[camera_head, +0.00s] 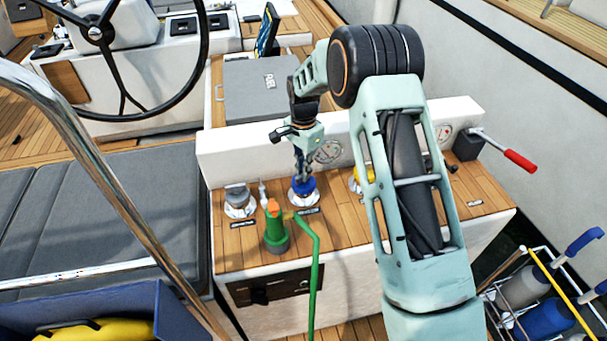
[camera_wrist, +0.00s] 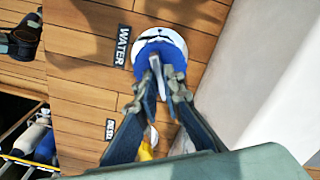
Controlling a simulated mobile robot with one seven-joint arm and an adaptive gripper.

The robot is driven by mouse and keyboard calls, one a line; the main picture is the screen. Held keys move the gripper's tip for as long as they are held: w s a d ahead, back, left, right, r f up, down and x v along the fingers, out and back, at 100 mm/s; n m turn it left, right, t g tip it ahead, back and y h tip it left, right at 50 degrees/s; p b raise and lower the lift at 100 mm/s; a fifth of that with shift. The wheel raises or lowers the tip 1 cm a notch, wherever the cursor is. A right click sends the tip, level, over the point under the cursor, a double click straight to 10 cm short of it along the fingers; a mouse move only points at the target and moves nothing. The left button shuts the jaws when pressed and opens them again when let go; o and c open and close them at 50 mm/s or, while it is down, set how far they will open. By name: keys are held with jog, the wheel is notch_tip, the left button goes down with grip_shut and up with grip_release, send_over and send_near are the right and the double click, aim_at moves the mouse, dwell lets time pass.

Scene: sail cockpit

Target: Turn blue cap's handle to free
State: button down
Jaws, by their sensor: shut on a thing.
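The blue cap (camera_head: 304,196) sits on a round white plate on the wooden console top. In the wrist view the blue cap (camera_wrist: 174,54) lies beside a black label reading WATER. My gripper (camera_head: 303,174) points down onto the cap from above. In the wrist view my gripper (camera_wrist: 163,82) has its two fingers closed together over the cap, shut on its slim grey handle (camera_wrist: 156,64). The fingers hide much of the handle, so its exact angle is hard to tell.
A grey cap (camera_head: 237,195) stands left of the blue one, and a yellow cap (camera_head: 359,179) right, partly behind my arm. A green hose nozzle (camera_head: 275,228) stands in front. A red-handled lever (camera_head: 518,160) is at the right. A white wall (camera_wrist: 240,75) runs close beside the cap.

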jog(key=n+b, duration=0.2)
jog(key=n, duration=0.4)
jog(key=shift+n, duration=0.3)
jog(key=n, duration=0.5)
jog(key=shift+b, duration=0.4)
jog(key=shift+n, duration=0.3)
jog(key=c, duration=2)
grip_release()
jog(key=shift+c, duration=0.2)
notch_tip(320, 180, up, 12)
